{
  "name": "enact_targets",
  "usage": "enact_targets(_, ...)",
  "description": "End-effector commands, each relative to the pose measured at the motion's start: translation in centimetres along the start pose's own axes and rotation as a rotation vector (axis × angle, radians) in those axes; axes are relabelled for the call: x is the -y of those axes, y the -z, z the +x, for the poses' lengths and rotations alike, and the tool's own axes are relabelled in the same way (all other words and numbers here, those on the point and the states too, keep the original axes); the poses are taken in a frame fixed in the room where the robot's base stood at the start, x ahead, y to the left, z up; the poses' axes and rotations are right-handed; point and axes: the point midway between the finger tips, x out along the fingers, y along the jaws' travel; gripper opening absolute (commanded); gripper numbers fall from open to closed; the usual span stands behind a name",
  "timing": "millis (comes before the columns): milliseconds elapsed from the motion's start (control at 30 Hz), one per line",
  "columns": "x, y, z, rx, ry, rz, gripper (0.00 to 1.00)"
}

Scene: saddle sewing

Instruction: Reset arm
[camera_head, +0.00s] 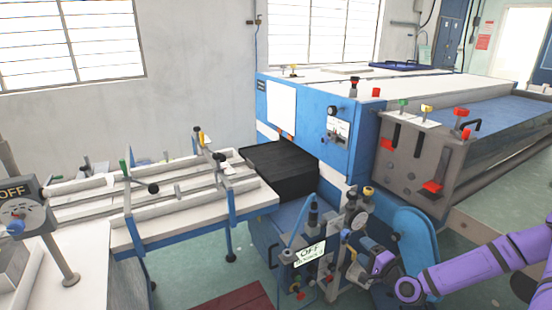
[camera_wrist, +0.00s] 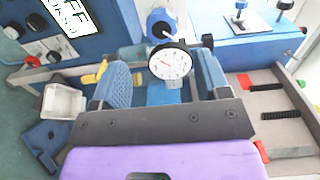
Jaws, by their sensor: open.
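My gripper (camera_wrist: 162,78) is open in the wrist view, its two blue ribbed fingers spread apart. A round white dial gauge (camera_wrist: 170,63) shows between the fingers, with a blue knob (camera_wrist: 161,24) just beyond it. I cannot tell whether the fingers touch either one. In the head view, my purple arm reaches in from the right edge, and my gripper (camera_head: 370,258) is at the front of the blue machine, low beside its knobs and gauges. The fingertips are small and partly hidden there. An OFF sign (camera_head: 310,252) hangs on the machine's front, left of my gripper.
A large blue wheel-like cover (camera_head: 415,245) stands close to my arm. The blue machine (camera_head: 342,130) and a grey trough (camera_head: 420,165) with red handles rise behind. A railed white table (camera_head: 190,205) is at left. Green floor (camera_head: 195,270) shows below it.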

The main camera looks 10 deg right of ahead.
Motion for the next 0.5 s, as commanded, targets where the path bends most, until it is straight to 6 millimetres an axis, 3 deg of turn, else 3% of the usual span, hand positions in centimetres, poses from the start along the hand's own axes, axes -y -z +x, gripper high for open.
enact_targets(500,2.6,0.4,0.0,0.278,-0.425,-0.423,0.69)
